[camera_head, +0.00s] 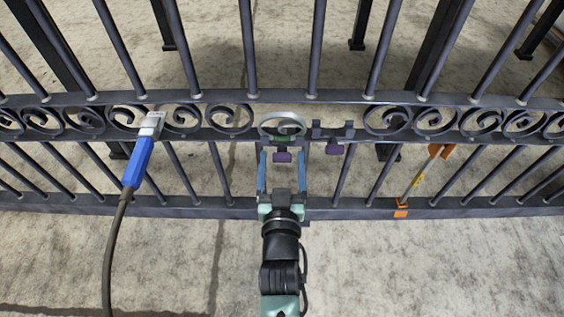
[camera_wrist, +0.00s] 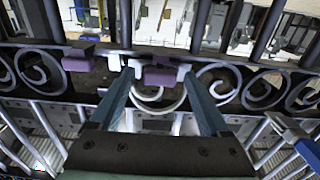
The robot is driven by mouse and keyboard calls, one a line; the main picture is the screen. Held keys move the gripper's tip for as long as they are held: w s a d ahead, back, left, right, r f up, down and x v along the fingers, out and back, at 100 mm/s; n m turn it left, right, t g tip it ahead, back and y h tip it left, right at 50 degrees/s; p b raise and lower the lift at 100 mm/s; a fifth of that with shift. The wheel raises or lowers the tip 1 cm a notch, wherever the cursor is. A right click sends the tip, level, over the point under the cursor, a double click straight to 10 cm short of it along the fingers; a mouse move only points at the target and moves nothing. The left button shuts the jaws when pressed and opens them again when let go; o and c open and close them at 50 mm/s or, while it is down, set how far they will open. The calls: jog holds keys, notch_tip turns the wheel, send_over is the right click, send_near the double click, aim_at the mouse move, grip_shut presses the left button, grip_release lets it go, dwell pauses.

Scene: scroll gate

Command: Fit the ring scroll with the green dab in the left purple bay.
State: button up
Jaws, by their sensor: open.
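The pale ring scroll (camera_head: 283,118) stands in the gate's scroll row, in the left bay, above the left purple block (camera_head: 282,157). A green dab (camera_head: 283,139) shows at its lower edge. Whether it is fully seated I cannot tell. In the wrist view the pale curve of the ring scroll (camera_wrist: 160,107) shows behind the left purple block (camera_wrist: 160,77). My gripper (camera_head: 283,151) is open, its blue fingers on either side of the bay; the wrist view shows my gripper (camera_wrist: 158,75) with a gap around the block. The right purple bay (camera_head: 334,148) holds no scroll.
Dark gate bars and curled scrolls (camera_head: 387,121) flank the bays. A blue-handled tool with a cable (camera_head: 137,163) leans on the gate at left. An orange-ended rod (camera_head: 417,183) is at right. The concrete in front is clear.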

jog(key=shift+c, duration=0.3)
grip_shut()
dwell(1.1)
